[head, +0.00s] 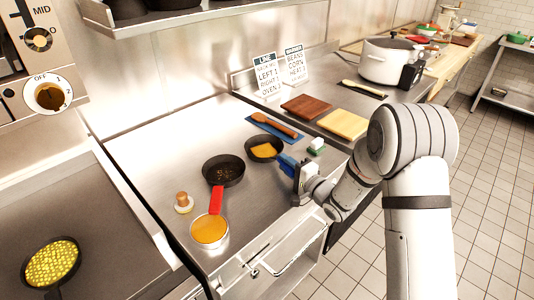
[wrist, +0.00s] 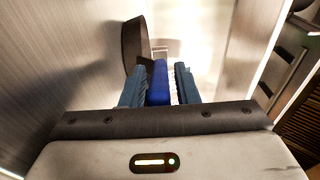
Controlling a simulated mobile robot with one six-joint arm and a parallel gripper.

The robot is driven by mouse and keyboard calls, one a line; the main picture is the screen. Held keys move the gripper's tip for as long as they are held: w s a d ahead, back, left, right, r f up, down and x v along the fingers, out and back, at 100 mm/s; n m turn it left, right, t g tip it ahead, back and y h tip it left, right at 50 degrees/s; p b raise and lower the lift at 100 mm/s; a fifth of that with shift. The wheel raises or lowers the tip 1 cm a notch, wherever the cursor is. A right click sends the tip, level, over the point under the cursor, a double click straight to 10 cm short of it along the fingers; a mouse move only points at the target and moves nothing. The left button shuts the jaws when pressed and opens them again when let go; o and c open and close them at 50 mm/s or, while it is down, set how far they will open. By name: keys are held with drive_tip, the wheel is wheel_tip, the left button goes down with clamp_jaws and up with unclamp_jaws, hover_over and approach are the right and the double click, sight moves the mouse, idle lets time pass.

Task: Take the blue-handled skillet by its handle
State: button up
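The blue-handled skillet (head: 252,157) sits on the steel counter in the head view, a dark pan with something orange-yellow in it. Its blue handle (head: 287,160) points right toward my arm. In the wrist view the blue handle (wrist: 159,84) lies between the two fingers of my gripper (wrist: 160,88), and the dark pan side (wrist: 132,45) rises beyond it. A gap shows between the handle and the right finger; the left finger is close to the handle, and I cannot tell whether it touches. My gripper also shows in the head view (head: 298,172), partly hidden by its own body.

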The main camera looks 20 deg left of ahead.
clamp_jaws()
idle(1.1)
